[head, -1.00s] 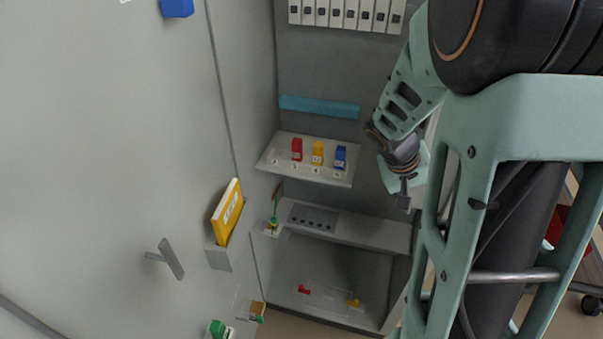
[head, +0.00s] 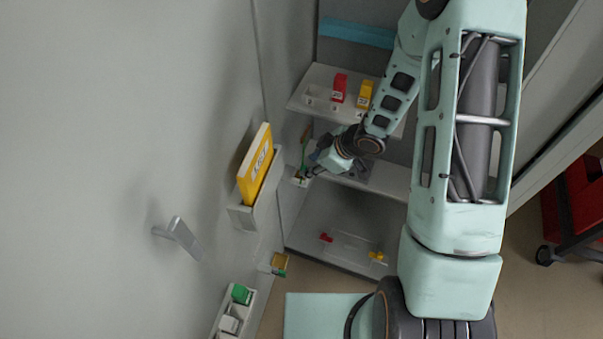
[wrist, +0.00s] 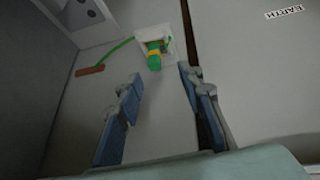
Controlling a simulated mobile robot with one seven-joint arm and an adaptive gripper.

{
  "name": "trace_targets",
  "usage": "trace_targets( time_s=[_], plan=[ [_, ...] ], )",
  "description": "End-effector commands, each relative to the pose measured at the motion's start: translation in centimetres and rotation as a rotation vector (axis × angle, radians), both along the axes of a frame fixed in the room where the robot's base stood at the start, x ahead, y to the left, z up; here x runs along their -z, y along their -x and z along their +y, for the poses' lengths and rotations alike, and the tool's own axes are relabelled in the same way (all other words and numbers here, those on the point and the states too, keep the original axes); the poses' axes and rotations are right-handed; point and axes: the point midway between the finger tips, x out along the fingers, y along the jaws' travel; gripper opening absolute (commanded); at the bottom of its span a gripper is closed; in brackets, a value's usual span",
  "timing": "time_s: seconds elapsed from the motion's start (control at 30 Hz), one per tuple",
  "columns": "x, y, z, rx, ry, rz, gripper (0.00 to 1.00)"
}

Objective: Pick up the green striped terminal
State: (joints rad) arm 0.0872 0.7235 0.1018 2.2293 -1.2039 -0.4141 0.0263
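The green striped terminal (wrist: 154,56), green with a yellow band, sits in a small white holder (wrist: 146,34) on the grey wall in the wrist view. A green wire runs left from it to a brown strip. In the head view the terminal is small and partly blocked beside my gripper (head: 316,160). My gripper (wrist: 160,78) is open and empty, with its blue-padded fingers apart. The terminal appears beyond the fingertips, roughly in line with the gap between them, and not touched.
A shelf (head: 325,75) carries a red block (head: 339,88) and a yellow block (head: 364,95). A yellow binder (head: 256,165) stands in a door pocket, with a handle (head: 178,237) nearby. A door bin (head: 228,325) holds a green item.

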Motion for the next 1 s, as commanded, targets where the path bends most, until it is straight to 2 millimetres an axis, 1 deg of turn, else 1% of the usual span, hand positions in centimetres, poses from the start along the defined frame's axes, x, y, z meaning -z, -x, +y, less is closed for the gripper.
trace_targets(
  time_s=[0.03, 0.27, 0.53, 0.67, 0.87, 0.9, 1.0],
  plan=[
    [0.9, -0.2, 0.4, -0.003, 0.001, 0.001, 0.35],
    [2.1, -0.9, 1.1, 0.0, 0.002, 0.001, 0.35],
    [5.0, -2.6, 2.8, 0.001, 0.002, 0.002, 0.35],
    [5.6, -2.9, 3.1, 0.002, 0.003, 0.001, 0.35],
    [5.6, -3.0, 3.1, 0.002, 0.002, 0.0, 0.35],
    [5.6, -3.0, 3.1, 0.002, 0.002, 0.0, 0.34],
    [5.6, -3.0, 3.1, 0.002, 0.002, 0.0, 0.23]
  ],
)
